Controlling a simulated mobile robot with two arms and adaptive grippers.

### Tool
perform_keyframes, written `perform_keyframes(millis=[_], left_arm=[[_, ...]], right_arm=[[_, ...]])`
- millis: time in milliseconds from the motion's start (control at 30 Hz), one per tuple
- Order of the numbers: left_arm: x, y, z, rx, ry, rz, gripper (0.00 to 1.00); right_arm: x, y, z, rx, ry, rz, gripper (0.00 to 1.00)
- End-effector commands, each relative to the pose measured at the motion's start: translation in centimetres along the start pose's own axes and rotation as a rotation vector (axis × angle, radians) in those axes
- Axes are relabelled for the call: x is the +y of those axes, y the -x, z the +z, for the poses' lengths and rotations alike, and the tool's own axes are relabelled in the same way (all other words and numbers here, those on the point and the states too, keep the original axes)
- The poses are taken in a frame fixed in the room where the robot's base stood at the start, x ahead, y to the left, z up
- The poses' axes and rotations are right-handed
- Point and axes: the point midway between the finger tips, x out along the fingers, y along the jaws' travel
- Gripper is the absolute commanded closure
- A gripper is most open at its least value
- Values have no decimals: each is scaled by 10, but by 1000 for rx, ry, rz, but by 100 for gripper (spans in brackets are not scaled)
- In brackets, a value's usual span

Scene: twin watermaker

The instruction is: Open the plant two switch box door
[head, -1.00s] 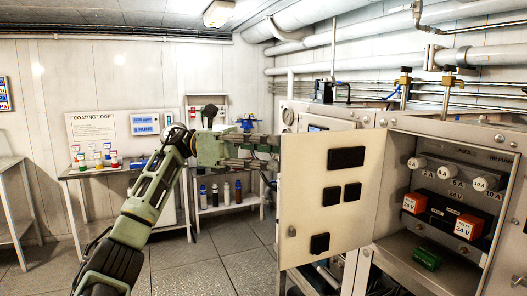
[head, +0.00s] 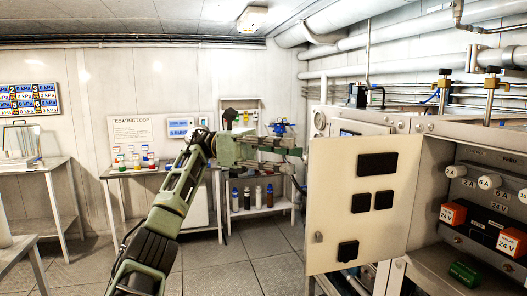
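The switch box door (head: 338,205) is a cream panel with several black blocks on it. It stands swung out to the left of the grey switch box (head: 438,200), and the box's inside shows. My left gripper (head: 294,152) is at the upper left edge of the door. Its fingertips end close to that edge; I cannot tell whether they touch it or how far apart they are. My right gripper is not in view.
Inside the box are fuses (head: 488,182), orange-and-white 24 V relays (head: 453,213) and a green cylinder (head: 464,273). Pipes with valves (head: 490,85) run above. A bottle shelf (head: 262,210) and a coating table (head: 118,171) stand behind. Tiled floor lies open at left.

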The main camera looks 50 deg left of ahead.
Motion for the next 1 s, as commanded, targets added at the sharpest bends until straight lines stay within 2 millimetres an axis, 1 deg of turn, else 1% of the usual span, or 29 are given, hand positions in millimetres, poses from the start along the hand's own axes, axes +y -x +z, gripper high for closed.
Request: perform_keyframes(millis=[33,200,400,600,1000], left_arm=[[0,12,2,-4,-1,4,73],[-2,41,2,-3,-3,0,73],[-3,60,1,-1,-4,-2,73],[-4,68,0,0,-3,-3,73],[-4,69,0,1,-4,-4,73]], right_arm=[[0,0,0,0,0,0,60],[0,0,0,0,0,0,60],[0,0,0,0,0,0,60],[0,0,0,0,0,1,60],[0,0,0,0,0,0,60]])
